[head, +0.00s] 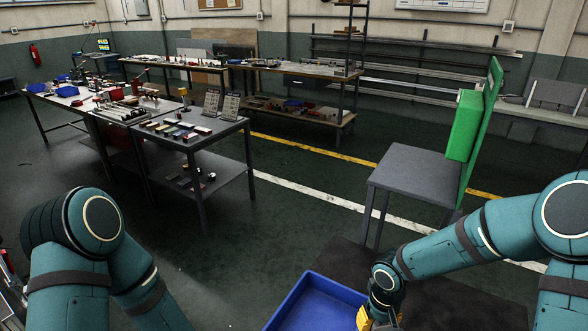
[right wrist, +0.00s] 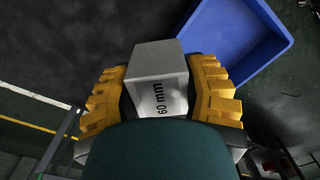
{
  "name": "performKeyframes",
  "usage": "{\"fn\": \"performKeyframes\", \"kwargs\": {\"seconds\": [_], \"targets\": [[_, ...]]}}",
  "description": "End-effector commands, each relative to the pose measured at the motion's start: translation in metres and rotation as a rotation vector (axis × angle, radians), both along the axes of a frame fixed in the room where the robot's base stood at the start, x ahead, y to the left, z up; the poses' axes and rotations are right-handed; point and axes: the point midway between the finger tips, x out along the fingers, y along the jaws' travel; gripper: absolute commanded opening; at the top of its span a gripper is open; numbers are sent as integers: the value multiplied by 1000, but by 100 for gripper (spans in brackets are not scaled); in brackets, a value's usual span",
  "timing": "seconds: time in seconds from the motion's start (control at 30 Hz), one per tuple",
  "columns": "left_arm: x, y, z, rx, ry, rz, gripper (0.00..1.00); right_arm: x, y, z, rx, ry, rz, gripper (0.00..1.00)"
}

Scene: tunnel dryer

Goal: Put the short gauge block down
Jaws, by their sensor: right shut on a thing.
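A grey metal gauge block (right wrist: 159,80) marked "60 mm" sits between the yellow fingers of my right gripper (right wrist: 160,95) in the right wrist view. The gripper is shut on it, with the marked face towards the camera. In the head view my right gripper (head: 377,320) is at the bottom edge, beside the right side of a blue tray (head: 335,290); the block cannot be made out there. The tray also shows in the right wrist view (right wrist: 235,40), up and right of the block. My left arm is in the head view, but its gripper is out of frame.
A dark surface (head: 450,305) lies right of the tray. A grey table (head: 410,172) with a green panel (head: 480,125) stands beyond it. A grey workbench (head: 190,140) with small blocks and stands is at the left. Open floor lies between them.

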Motion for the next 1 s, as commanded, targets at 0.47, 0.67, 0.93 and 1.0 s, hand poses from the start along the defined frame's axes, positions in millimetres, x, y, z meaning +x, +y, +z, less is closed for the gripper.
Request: {"fn": "performKeyframes", "kwargs": {"seconds": [0.47,0.67,0.93,1.0], "targets": [[0,0,0,0,0,0,47,-20,18,22,-4,0,-169,4],[0,0,0,0,0,0,47,-20,18,22,-2,-2,-170,4],[0,0,0,0,0,0,47,-20,18,22,-2,-3,-168,4],[0,0,0,0,0,0,47,-20,18,22,-2,-2,-169,4]]}}
